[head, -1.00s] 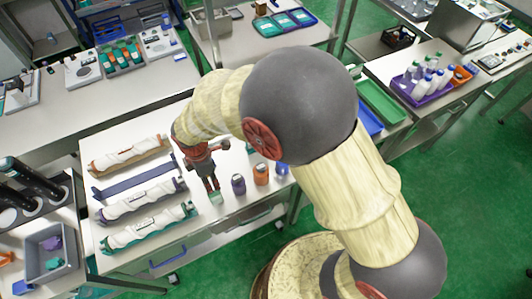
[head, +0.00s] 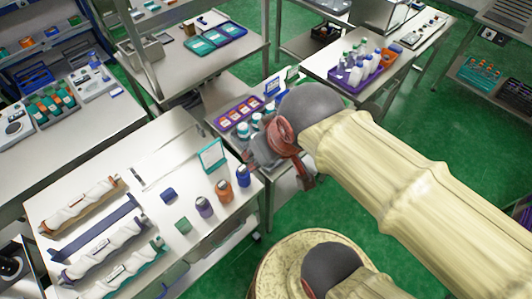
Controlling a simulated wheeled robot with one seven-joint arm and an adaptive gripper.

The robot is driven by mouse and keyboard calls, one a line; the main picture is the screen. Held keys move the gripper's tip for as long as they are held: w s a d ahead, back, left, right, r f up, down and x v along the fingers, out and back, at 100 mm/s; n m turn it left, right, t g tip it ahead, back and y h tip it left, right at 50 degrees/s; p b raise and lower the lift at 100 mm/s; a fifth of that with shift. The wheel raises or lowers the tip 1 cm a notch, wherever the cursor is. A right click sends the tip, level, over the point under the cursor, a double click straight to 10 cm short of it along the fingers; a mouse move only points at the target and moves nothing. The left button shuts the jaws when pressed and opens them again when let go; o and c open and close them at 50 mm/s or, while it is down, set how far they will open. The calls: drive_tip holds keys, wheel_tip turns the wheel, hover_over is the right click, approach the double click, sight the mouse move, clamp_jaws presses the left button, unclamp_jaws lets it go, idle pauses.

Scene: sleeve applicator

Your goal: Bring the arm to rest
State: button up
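My arm (head: 390,165) has a cream sleeve and dark grey joints, and reaches in from the right side of the head view. Its far end bends down beyond the table's right edge, over the gap next to a side shelf. My gripper (head: 303,178) is mostly hidden by the wrist and its red parts, so I cannot tell whether it is open or shut. I see nothing clearly held in it.
On the table (head: 150,150) stand a purple jar (head: 204,207), an orange jar (head: 224,190), a blue jar (head: 243,176), a teal-framed card (head: 212,156), a green block (head: 183,226) and a blue block (head: 168,195). White-wrapped rolls lie at left. Green floor (head: 430,130) is open at right.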

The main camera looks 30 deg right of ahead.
drive_tip(key=shift+s+d+r+m, duration=0.1)
drive_tip(key=shift+s+d+m, duration=0.2)
drive_tip(key=shift+s+m, duration=0.15)
wheel_tip(320, 180, down, 13)
drive_tip(key=b, duration=1.2)
drive_tip(key=shift+b, duration=0.4)
drive_tip(key=shift+r, duration=0.15)
drive_tip(key=shift+c, duration=0.5)
